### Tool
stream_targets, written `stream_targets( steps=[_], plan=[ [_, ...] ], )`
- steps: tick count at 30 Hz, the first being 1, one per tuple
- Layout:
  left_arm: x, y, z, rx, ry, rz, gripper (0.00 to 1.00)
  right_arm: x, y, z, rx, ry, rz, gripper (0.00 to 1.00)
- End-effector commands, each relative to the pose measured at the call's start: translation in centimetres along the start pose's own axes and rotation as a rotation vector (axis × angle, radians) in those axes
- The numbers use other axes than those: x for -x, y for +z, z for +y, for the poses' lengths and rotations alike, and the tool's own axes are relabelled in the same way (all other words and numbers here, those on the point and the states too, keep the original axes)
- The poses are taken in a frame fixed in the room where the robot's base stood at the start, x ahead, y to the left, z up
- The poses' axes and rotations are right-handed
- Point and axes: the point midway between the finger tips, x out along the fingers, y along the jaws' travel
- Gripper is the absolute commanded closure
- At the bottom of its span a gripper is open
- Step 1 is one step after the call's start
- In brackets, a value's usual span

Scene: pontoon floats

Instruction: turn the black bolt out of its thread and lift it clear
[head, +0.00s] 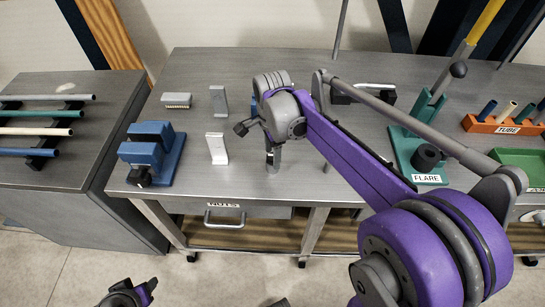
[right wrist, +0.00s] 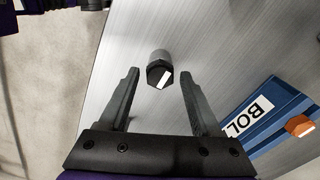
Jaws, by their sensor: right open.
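The black bolt (right wrist: 157,73) shows in the right wrist view as a dark hex head with a white mark. It sits at the end of a short grey cylinder (right wrist: 159,55). My right gripper (right wrist: 159,76) is open, with one finger on each side of the bolt head and a clear gap on both sides. In the head view, my right gripper (head: 269,142) is mostly hidden by its own wrist, above the grey cylinder near the bench's front edge. The bolt's thread is hidden. My left gripper (head: 132,293) is partly visible low in the head view, and its fingers are unclear.
A blue tray (right wrist: 275,112) with a partly visible "BOL" label and an orange hex piece lies beside the bolt. A blue vise (head: 150,152) and grey and white blocks stand left on the bench. A green flare tool (head: 415,145) stands right.

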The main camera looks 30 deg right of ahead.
Motion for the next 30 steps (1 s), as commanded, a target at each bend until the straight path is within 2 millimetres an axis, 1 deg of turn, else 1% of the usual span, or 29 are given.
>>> stream_targets(
  steps=[3, 15, 19, 26, 29, 30],
  plan=[
    [0.03, -0.03, 0.00, 0.000, 0.000, 0.000, 0.50, 0.01, 0.00, -0.01, -0.183, 0.000, 0.000, 0.35],
    [0.08, -0.07, 0.00, 0.000, 0.000, 0.001, 0.50, 0.01, 0.00, -0.01, -0.802, 0.000, 0.000, 0.35],
    [0.08, -0.08, 0.00, 0.000, 0.000, 0.001, 0.50, 0.00, 0.00, 0.00, -0.911, 0.000, 0.000, 0.35],
    [0.08, -0.08, 0.00, 0.000, 0.000, 0.001, 0.50, 0.00, 0.00, 0.00, -0.930, 0.000, 0.000, 0.35],
    [0.08, -0.08, 0.00, 0.000, 0.000, 0.001, 0.50, 0.00, 0.00, 0.00, -0.929, 0.000, 0.000, 0.51],
    [0.08, -0.08, 0.00, 0.000, 0.000, 0.001, 0.50, 0.00, 0.00, 0.00, -0.929, 0.000, 0.000, 0.58]
  ],
)
